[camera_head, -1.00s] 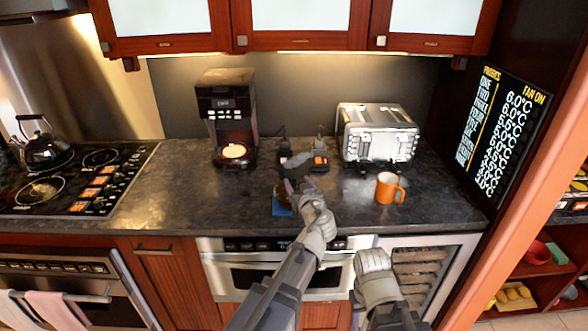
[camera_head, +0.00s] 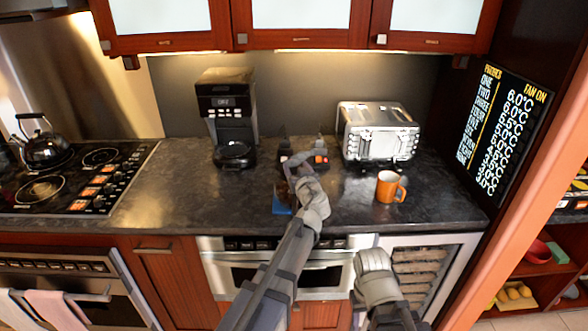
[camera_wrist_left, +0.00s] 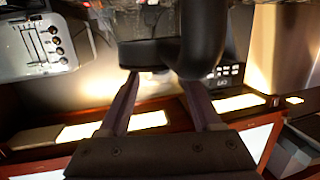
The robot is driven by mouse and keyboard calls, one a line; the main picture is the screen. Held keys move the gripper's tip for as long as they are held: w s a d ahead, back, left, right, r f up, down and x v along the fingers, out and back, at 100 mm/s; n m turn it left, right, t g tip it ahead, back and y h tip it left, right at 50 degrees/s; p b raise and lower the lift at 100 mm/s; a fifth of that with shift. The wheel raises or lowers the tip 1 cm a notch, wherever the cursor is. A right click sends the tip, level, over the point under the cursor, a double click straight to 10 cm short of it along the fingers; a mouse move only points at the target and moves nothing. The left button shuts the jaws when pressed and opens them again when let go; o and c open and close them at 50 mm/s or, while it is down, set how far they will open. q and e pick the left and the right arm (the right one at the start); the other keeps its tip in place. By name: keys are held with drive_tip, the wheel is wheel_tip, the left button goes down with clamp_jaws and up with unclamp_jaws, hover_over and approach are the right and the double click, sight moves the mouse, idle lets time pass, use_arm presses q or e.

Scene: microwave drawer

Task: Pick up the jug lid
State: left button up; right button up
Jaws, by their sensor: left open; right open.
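The black jug lid with its curved handle (camera_wrist_left: 203,45) fills the upper middle of the left wrist view, at the top of a clear glass jug (camera_wrist_left: 130,18). My left gripper (camera_wrist_left: 160,82) is open, with its fingertips close to the black part; I cannot tell whether they touch it. In the head view my left gripper (camera_head: 291,172) is over the middle of the counter and hides most of the jug and lid. My right gripper (camera_head: 372,258) is low in front of the counter, with its fingers hard to make out.
The coffee maker (camera_head: 226,100) stands behind and left, the toaster (camera_head: 378,132) behind and right. An orange mug (camera_head: 388,187) is right of my left gripper. A blue item (camera_head: 282,208) lies near the front edge. The counter's left part (camera_head: 180,190) is clear.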

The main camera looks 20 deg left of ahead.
use_arm(q)
drive_tip(key=shift+w+a+f, duration=0.15)
drive_tip(key=shift+w+a, duration=0.2)
drive_tip(key=shift+w, duration=0.25)
drive_tip(key=shift+c, duration=0.3)
clamp_jaws()
